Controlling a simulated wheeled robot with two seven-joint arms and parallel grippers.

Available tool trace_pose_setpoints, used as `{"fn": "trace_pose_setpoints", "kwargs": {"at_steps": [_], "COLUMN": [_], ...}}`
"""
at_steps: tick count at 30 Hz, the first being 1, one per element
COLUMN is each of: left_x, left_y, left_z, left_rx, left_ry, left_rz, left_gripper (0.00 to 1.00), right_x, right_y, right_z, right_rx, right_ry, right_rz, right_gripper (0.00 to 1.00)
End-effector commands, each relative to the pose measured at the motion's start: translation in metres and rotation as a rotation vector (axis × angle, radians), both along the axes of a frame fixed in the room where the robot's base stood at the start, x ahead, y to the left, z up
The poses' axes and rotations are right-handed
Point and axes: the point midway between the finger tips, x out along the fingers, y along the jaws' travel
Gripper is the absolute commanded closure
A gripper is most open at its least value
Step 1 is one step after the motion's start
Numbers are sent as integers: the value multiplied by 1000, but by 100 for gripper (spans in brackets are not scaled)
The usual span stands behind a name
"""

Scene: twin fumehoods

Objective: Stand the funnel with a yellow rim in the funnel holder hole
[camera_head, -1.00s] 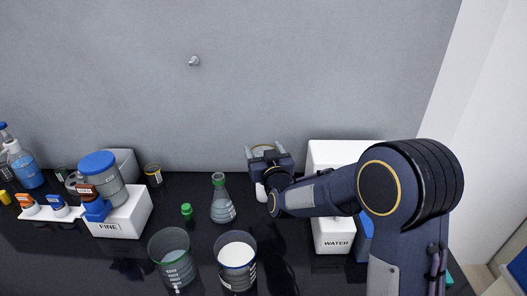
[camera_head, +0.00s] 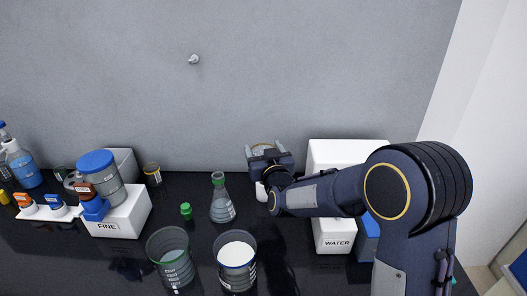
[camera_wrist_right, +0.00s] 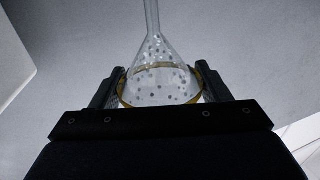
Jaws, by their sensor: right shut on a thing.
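The funnel with a yellow rim (camera_wrist_right: 160,80) shows in the right wrist view as a clear cone with dots. Its stem points to the top of that picture and its yellow rim lies between the fingers. My right gripper (camera_wrist_right: 160,92) is shut on it. In the head view my right gripper (camera_head: 268,152) is raised at the back of the bench, in front of the grey wall, and largely hides the funnel. I cannot make out a funnel holder hole. My left gripper is not in view.
A green-necked flask (camera_head: 222,205), a green-rimmed beaker (camera_head: 172,262) and a blue-rimmed beaker of white content (camera_head: 236,262) stand left of my right arm. A white WATER box (camera_head: 333,243) is beside the arm. A white FINE box (camera_head: 122,218) and several bottles are at left.

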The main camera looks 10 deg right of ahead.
Motion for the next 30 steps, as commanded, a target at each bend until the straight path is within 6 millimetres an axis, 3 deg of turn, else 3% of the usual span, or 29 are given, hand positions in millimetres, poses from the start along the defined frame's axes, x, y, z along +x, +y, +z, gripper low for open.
{"fn": "trace_pose_setpoints", "kwargs": {"at_steps": [30], "left_x": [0], "left_y": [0], "left_z": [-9], "left_rx": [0], "left_ry": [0], "left_rz": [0], "left_gripper": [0], "right_x": [0], "right_y": [0], "right_z": [0], "right_rx": [0], "right_ry": [-1], "right_rz": [1], "right_gripper": [52]}}
